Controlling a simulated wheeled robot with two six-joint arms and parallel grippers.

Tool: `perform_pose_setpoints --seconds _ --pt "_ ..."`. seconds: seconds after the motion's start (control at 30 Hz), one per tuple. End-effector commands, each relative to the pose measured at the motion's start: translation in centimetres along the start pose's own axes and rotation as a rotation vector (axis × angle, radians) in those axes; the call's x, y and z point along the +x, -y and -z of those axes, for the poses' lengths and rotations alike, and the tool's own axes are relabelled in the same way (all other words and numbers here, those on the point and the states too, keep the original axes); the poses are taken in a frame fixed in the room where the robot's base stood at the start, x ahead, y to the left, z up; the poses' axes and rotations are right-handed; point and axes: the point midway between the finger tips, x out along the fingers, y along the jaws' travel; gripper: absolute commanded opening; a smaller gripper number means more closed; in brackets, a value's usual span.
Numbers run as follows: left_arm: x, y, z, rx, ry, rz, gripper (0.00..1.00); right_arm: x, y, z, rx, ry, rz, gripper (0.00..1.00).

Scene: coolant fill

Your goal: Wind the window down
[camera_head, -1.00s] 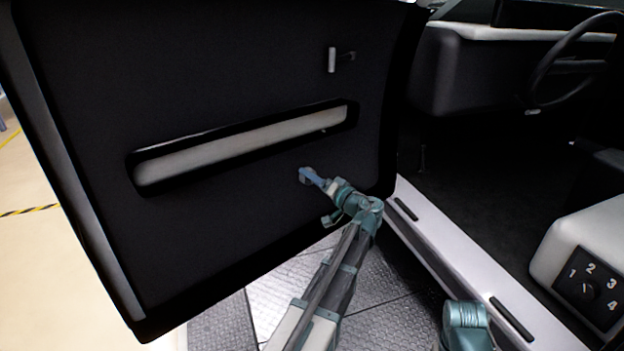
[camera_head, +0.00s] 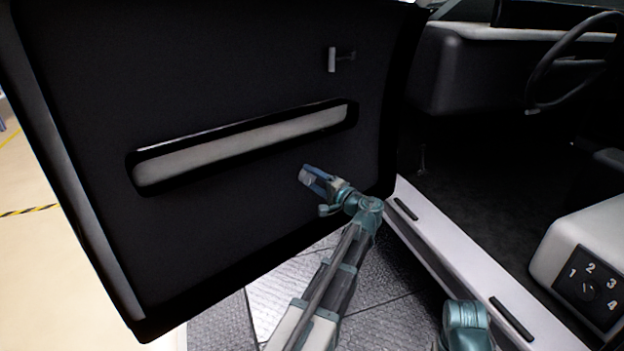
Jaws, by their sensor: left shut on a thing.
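The open car door's inner panel (camera_head: 225,235) is dark and fills the left half of the head view. My left gripper (camera_head: 308,176) is at the lower right of the panel, below the right part of the pale armrest. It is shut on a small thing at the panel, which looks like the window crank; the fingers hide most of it. The window itself is not in view. Of my right arm only a teal link (camera_head: 466,322) shows at the bottom edge; its gripper is out of view.
The pale armrest (camera_head: 240,148) runs across the door above my left gripper. A small door handle (camera_head: 332,60) is higher up. To the right are the sill (camera_head: 450,250), steering wheel (camera_head: 545,75) and a numbered dial panel (camera_head: 590,288). Floor shows below the door.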

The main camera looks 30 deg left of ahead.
Motion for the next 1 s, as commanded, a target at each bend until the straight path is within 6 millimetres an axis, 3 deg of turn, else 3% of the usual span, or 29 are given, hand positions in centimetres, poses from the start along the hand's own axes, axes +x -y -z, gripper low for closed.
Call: perform_pose_setpoints --seconds 0.47,0.5,0.6,0.63,1.0 --pt "-0.04 -0.04 0.05 0.012 -0.001 -0.001 0.06 0.01 0.0 0.0 0.0 0.0 0.0 0.5" --pt "-0.04 -0.04 0.05 0.012 -0.002 -0.001 0.69 0.01 0.0 0.0 0.0 0.0 0.0 0.5" --pt "-0.03 -0.03 0.05 0.011 -0.001 -0.001 0.87 0.01 0.0 0.0 0.0 0.0 0.0 0.5" --pt "-0.03 -0.03 0.05 0.011 -0.001 -0.001 0.92 0.01 0.0 0.0 0.0 0.0 0.0 0.5" --pt "-0.57 -0.01 -0.01 0.01 -0.001 0.0 0.92 0.01 0.0 0.0 0.0 0.0 0.0 0.5"
